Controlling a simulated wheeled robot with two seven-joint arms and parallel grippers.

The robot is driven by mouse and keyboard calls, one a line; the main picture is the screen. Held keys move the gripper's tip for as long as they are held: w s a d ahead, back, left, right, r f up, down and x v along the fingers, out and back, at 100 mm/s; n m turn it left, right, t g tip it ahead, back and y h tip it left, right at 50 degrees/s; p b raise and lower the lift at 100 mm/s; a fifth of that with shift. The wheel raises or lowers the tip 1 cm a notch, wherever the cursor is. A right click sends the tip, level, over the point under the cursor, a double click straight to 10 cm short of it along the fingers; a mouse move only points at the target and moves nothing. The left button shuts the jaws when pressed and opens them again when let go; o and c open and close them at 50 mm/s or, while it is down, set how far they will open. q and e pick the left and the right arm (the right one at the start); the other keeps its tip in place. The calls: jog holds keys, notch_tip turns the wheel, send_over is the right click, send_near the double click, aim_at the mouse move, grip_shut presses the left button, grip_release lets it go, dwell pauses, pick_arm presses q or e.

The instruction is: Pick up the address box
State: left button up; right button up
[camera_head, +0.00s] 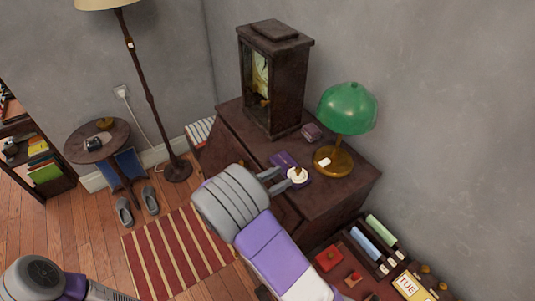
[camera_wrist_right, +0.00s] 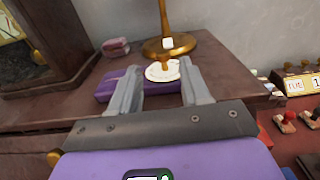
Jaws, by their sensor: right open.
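A flat purple box (camera_head: 284,160) lies on the dark wooden cabinet (camera_head: 345,190), and a small dark pink box (camera_head: 312,131) lies behind it near the clock. I cannot tell for sure which is the address box. In the wrist view the purple box (camera_wrist_right: 108,88) is partly hidden by the left finger, and the pink box (camera_wrist_right: 116,46) is farther back. My right gripper (camera_head: 284,177) is open over the cabinet's front part. In the wrist view a white disc with a gold knob (camera_wrist_right: 160,71) shows between its fingers (camera_wrist_right: 161,80); contact is unclear. My left gripper is out of view.
A tall dark clock (camera_head: 272,85) stands behind the boxes. A brass lamp with a green shade (camera_head: 347,108) stands to the right. A lower red-brown surface at bottom right holds rolls, small red items and a TUE calendar (camera_head: 408,285). A striped rug (camera_head: 175,255) covers the floor.

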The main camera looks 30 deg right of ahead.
aim_at(296, 170)
jog(key=shift+w+d, duration=0.2)
jog(key=shift+d, duration=0.2)
jog(key=d, duration=0.5)
jog(key=shift+s+d, duration=0.2)
jog(key=shift+d, duration=0.05)
jog(key=shift+w+d+b, duration=0.1)
jog(key=shift+d+b, duration=0.2)
jog(key=shift+d, duration=0.2)
grip_shut()
